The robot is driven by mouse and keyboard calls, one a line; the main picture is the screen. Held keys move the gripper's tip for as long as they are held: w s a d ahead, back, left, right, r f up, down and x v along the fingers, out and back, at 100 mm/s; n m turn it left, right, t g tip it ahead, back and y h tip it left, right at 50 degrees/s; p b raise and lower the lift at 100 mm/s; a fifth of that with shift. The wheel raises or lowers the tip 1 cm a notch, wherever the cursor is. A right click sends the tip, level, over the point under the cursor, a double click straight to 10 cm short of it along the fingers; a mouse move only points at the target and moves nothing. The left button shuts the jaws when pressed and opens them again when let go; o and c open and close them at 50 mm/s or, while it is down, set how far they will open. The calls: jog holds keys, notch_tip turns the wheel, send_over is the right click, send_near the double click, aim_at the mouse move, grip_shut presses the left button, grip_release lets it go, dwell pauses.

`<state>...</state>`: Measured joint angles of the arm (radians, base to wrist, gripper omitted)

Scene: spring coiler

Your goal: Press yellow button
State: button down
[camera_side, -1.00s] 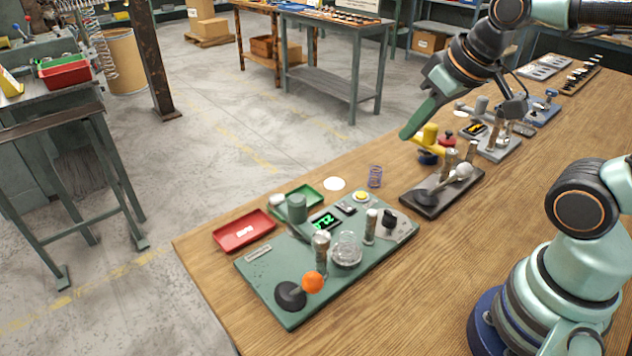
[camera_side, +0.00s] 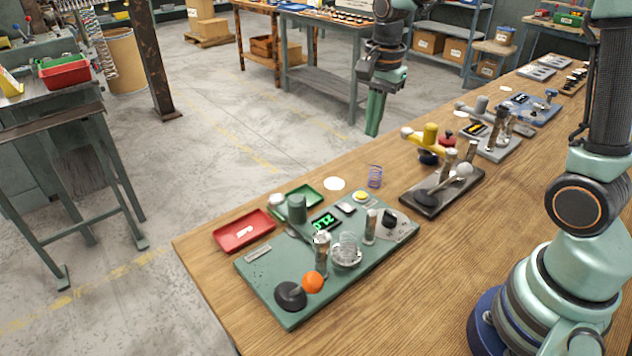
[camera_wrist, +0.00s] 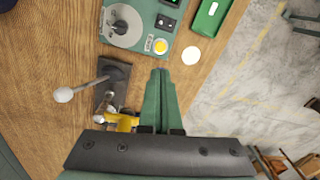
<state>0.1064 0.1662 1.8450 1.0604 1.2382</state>
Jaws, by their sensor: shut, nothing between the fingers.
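The yellow button (camera_side: 361,196) is a small round cap on a pale base at the far edge of the green coiler plate (camera_side: 262,285). It also shows in the wrist view (camera_wrist: 160,46), at upper centre, beyond my fingertips. My gripper (camera_side: 373,133) points down, high above the far edge of the bench, up and slightly right of the button in the side view. In the wrist view my gripper (camera_wrist: 159,72) shows its green fingers together with nothing between them. The gripper is apart from the button.
A dark lever base (camera_side: 442,192) is to the right. Red (camera_side: 244,230) and green (camera_side: 304,194) trays lie left. A display (camera_side: 324,221) is on the plate.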

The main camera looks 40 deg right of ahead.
aim_at(361, 194)
jog(key=f+m, duration=0.1)
jog(key=w+d+f+m, duration=0.1)
jog(key=shift+w+f+m+g, duration=0.25)
jog(key=shift+w+m+g, duration=0.05)
jog(key=shift+g, duration=0.1)
jog(key=shift+f, duration=0.15)
notch_tip(361, 194, down, 14)
jog(key=shift+r, duration=0.1)
dwell(0.5)
